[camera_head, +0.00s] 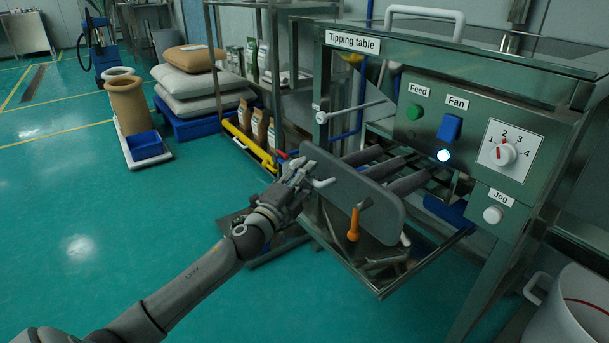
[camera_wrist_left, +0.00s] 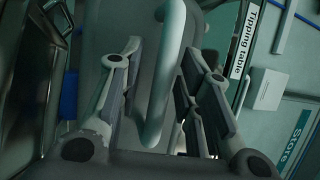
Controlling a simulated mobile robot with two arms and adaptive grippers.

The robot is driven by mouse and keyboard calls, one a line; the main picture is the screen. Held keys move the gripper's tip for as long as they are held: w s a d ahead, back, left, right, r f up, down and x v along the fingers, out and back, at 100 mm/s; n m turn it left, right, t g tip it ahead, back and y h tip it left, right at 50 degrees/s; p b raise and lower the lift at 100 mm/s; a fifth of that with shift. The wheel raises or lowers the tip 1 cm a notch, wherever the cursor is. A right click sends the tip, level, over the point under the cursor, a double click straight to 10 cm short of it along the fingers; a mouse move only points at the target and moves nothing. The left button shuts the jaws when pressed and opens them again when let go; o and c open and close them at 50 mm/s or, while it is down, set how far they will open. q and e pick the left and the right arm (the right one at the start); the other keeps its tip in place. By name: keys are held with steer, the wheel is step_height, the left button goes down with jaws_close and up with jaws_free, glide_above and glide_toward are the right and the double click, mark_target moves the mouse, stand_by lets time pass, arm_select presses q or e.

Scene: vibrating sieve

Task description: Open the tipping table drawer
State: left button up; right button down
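The tipping table (camera_head: 400,60) is a steel machine with a name label on top. Below its top is a grey rounded panel (camera_head: 365,195), which looks like the drawer front. Dark grey bars run from behind it into the frame. A light bar handle (camera_head: 323,183) is on the panel's left part; it also shows in the left wrist view (camera_wrist_left: 163,80). My left gripper (camera_head: 300,172) is at this handle. In the left wrist view its fingers (camera_wrist_left: 160,85) are spread on both sides of the handle, with a gap on the left. My right gripper is not in view.
An orange-handled part (camera_head: 354,222) stands at the panel above a steel tray (camera_head: 385,262). The control panel (camera_head: 460,140) is to the right. A white bucket (camera_head: 575,310) is at the lower right. Sacks (camera_head: 195,85) and a blue bin (camera_head: 146,146) are at the left.

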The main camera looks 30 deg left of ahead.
arm_select(q)
steer(key=shift+s, duration=0.1)
steer(key=s+f, duration=0.2)
steer(key=s, duration=0.9)
steer(key=shift+s, duration=0.35)
steer(key=shift+d, duration=0.15)
